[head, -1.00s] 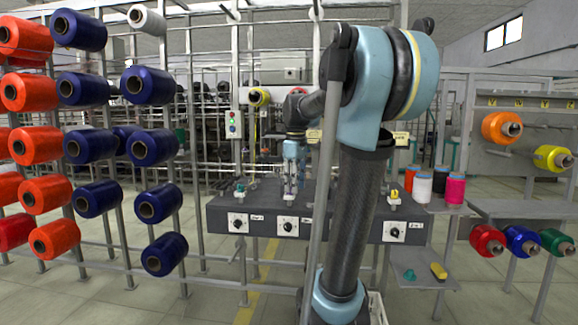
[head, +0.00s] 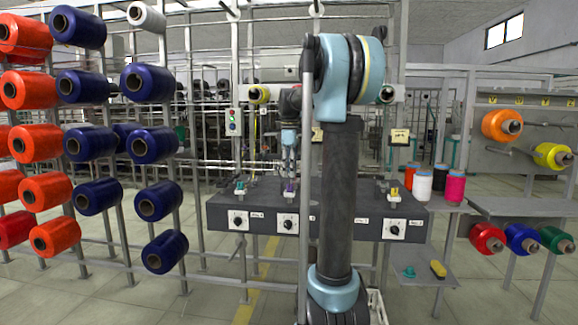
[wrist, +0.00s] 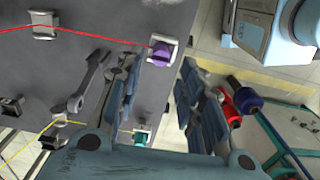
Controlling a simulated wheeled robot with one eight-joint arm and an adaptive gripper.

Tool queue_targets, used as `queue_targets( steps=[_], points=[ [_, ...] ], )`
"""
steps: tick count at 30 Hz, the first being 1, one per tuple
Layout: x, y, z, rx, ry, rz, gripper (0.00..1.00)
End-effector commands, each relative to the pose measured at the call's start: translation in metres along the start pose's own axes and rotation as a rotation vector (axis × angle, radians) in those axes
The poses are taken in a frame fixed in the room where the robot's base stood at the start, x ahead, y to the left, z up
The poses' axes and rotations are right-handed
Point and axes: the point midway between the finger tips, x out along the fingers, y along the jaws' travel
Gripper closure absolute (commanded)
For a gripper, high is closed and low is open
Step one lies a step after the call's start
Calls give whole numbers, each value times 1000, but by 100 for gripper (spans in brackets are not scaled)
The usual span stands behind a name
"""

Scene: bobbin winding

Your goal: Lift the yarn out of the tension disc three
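My gripper (head: 290,174) hangs above the dark bench, over the purple tension disc (head: 289,187). In the wrist view my gripper (wrist: 162,65) is open, with its two fingers apart and nothing visible between them. The purple disc (wrist: 161,54) shows just ahead of the gap between the fingertips. A red yarn (wrist: 100,36) runs from the left edge past a metal guide (wrist: 44,25) to the purple disc. A teal disc (wrist: 140,138) has a yellow yarn near it. The yellow disc (head: 394,190) is at the bench's right. I cannot read which disc is three.
The bench (head: 262,215) carries dials on its front. A grey wrench-shaped piece (wrist: 88,82) lies beside the left finger. Blue spools (head: 155,146) and orange spools (head: 40,145) fill the left rack. A side shelf (head: 425,268) holds a yellow block.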

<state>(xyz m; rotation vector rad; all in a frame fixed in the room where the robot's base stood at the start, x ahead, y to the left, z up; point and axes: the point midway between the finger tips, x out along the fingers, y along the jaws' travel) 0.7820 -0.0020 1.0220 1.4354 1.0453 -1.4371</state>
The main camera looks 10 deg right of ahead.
Motion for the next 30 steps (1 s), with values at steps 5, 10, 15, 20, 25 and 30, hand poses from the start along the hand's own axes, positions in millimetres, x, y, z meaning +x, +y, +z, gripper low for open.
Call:
queue_targets(
  steps=[5,10,15,20,25,30],
  points=[
    [19,0,0,0,0,0,65],
    [36,0,0,1,0,0,65],
    [50,0,0,1,0,0,65],
    [56,0,0,1,0,0,65],
    [58,0,0,1,0,0,65],
    [58,0,0,1,0,0,65]
  ],
)
